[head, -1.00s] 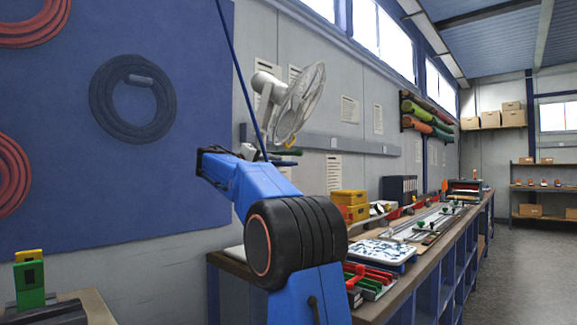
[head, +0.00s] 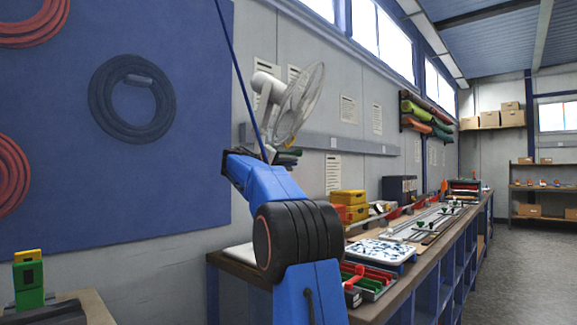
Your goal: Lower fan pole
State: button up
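The white fan (head: 300,104) stands near the wall behind my arm, its round wire cage tilted and facing right. Its motor housing (head: 266,83) and a short white piece below it show at the left of the cage. The pole lower down is hidden behind my blue arm. My gripper (head: 288,156) is mostly hidden behind the arm's end; only dark and green parts show just under the fan cage. I cannot tell whether it touches the pole, or whether it is open or shut.
A long workbench (head: 384,299) runs along the wall to the right, with yellow boxes (head: 349,197), a blue-and-white tray (head: 381,251) and red-handled tools on it. A grey rail (head: 350,143) crosses the wall behind the fan. The floor at right is clear.

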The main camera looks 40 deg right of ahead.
grip_shut()
notch_tip(320, 180, down, 18)
dwell(0.3)
jog(key=shift+a, duration=0.1)
jog(key=shift+o, duration=1.3)
grip_release()
jog(key=shift+w, duration=0.1)
jog(key=s+a, duration=0.1)
jog(key=a, duration=1.6)
jog(key=shift+a, duration=0.15)
